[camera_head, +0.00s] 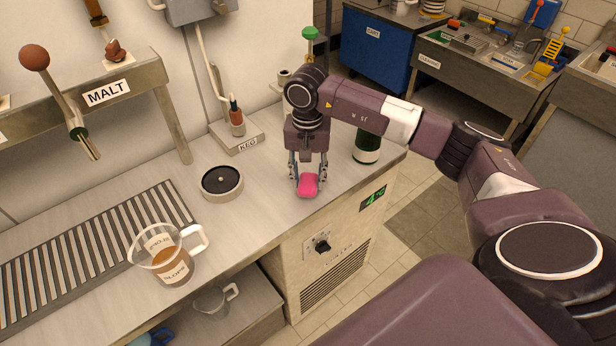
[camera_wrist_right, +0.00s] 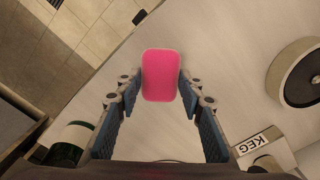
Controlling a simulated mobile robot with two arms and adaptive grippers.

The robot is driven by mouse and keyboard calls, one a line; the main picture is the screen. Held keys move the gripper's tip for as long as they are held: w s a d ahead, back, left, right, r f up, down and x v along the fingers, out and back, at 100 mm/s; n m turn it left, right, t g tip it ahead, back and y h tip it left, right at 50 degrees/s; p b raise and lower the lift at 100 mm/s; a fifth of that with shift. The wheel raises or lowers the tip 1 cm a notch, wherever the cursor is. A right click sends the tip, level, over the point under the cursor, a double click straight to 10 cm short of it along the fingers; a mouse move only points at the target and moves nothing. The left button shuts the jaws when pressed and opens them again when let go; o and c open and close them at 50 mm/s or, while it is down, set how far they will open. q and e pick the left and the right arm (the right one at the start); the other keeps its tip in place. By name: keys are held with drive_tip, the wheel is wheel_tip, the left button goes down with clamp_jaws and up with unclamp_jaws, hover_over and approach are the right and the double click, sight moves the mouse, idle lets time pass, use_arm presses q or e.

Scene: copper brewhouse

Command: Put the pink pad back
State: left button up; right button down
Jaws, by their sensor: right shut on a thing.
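The pink pad (camera_head: 307,186) is a small rounded block near the front right corner of the steel counter. My right gripper (camera_head: 308,178) points down and is shut on the pink pad. In the right wrist view the pad (camera_wrist_right: 161,76) sits between the two fingertips (camera_wrist_right: 161,84), with the counter surface below it. I cannot tell whether the pad touches the counter. My left gripper is not in view.
A round dish with a dark inside (camera_head: 222,181) stands left of the pad. A jug (camera_head: 168,257) stands at the front beside a slatted drain (camera_head: 100,250). A dark green bottle (camera_head: 367,143) is right of my gripper. A KEG-labelled block (camera_head: 238,137) is behind.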

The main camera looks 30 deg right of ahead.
sight(308, 181)
drive_tip(key=shift+f+b, duration=0.4)
drive_tip(key=c, duration=1.6)
unclamp_jaws()
drive_tip(key=o, duration=0.5)
drive_tip(key=shift+r+p, duration=2.25)
drive_tip(key=shift+r, duration=1.8)
drive_tip(key=shift+f, duration=0.1)
